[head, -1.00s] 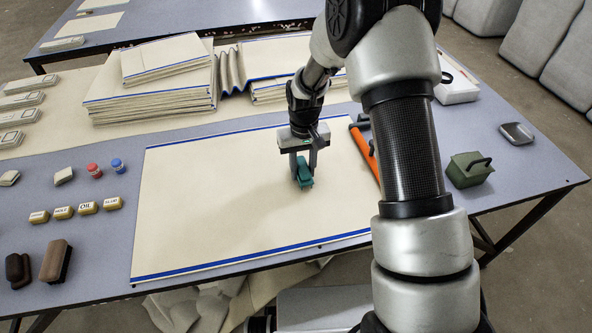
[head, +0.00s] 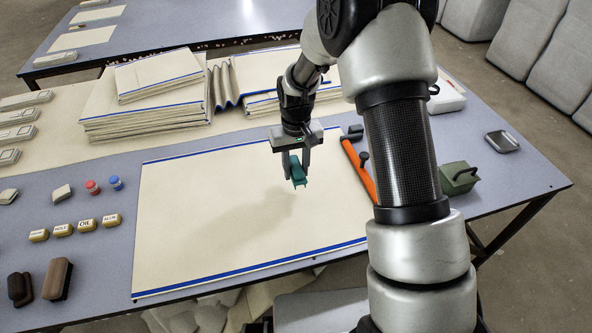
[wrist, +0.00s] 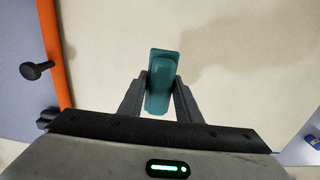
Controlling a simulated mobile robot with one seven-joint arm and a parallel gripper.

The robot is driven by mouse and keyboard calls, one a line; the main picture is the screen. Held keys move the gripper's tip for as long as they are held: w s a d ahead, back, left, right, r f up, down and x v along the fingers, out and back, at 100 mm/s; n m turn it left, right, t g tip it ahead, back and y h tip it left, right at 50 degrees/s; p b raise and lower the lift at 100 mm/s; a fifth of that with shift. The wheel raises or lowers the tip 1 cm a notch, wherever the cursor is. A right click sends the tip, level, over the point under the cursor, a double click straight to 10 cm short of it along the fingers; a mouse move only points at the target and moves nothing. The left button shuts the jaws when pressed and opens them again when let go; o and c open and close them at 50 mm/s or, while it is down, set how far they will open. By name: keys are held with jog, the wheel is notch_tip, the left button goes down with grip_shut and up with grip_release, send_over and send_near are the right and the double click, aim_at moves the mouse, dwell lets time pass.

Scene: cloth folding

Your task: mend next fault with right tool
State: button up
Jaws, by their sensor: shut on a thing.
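My gripper (head: 297,172) is shut on a teal tool (head: 297,170), a small block with a flat base and a raised grip. The tool also shows between the fingers in the wrist view (wrist: 159,88). The gripper holds it over the right part of a cream cloth (head: 225,215) with blue-striped edges, lying flat on the table. The tool appears to be above the cloth, with a soft shadow on the cloth. I cannot make out a clear fault on the cloth.
An orange bar (head: 357,172) with a black knob lies along the cloth's right side. A green handled block (head: 458,178) and a grey tray (head: 501,141) stand farther right. Labelled bars (head: 87,225), brown brushes (head: 57,279) and small spools (head: 92,187) sit left. Folded cloth stacks (head: 145,115) stand behind.

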jog(key=shift+r+p, duration=0.9)
jog(key=shift+r, duration=0.6)
